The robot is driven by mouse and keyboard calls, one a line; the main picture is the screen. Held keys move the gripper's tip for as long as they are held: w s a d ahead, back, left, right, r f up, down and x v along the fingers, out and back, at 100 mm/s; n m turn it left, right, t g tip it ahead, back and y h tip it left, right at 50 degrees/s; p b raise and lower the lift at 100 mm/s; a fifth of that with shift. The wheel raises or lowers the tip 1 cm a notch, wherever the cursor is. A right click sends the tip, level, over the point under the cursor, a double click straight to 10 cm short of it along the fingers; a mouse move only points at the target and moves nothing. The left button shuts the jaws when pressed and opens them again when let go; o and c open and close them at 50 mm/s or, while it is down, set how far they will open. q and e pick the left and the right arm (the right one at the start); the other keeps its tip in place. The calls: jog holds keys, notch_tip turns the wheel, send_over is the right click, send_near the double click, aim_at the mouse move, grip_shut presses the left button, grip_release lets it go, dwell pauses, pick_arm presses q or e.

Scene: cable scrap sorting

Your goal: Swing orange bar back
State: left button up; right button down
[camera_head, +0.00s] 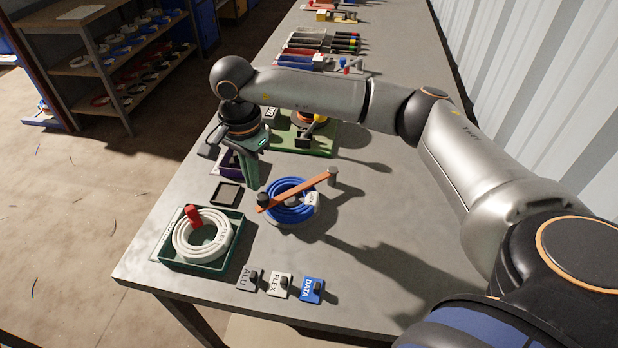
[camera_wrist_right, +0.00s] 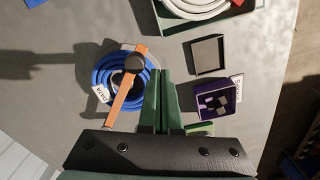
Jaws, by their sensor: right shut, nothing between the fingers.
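The orange bar (camera_head: 300,190) lies across the top of a blue cable coil (camera_head: 283,213), with a dark knob (camera_head: 263,200) at its left end and a grey post (camera_head: 333,176) at its right end. The wrist view also shows the bar (camera_wrist_right: 127,98), the coil (camera_wrist_right: 103,73) and the knob (camera_wrist_right: 135,63). A white tag hangs on the coil. My right gripper (camera_head: 252,187) has green fingers pointing down, shut and empty, just left of the knob end. In the wrist view its fingers (camera_wrist_right: 162,100) are beside the bar, apart from it. My left gripper is out of view.
A green tray (camera_head: 207,268) with a white coil (camera_head: 185,246) and red clip stands at front left. ALU, FLEX and DATA tags (camera_head: 281,286) lie at the front edge. A small black tray (camera_head: 227,203) and purple bin (camera_wrist_right: 231,95) are near the gripper. The table right of the coil is clear.

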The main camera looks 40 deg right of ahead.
jog(key=shift+f, duration=0.7)
jog(key=shift+s+r, duration=0.15)
jog(key=shift+s, duration=0.1)
jog(key=s+p, duration=0.2)
jog(key=s, duration=0.2)
jog(key=shift+s, duration=1)
jog(key=s, duration=0.2)
jog(key=s+d, duration=0.1)
jog(key=s, duration=0.1)
jog(key=shift+s+d, duration=0.2)
jog(key=shift+s, duration=0.2)
jog(key=shift+s+d+b, duration=0.35)
jog(key=shift+s+d, duration=0.05)
jog(key=shift+s, duration=0.35)
jog(key=shift+s+d+b, duration=0.3)
jog(key=shift+s+d, duration=0.1)
jog(key=shift+s, duration=0.3)
jog(key=shift+w+a, duration=0.1)
jog(key=shift+w, duration=0.05)
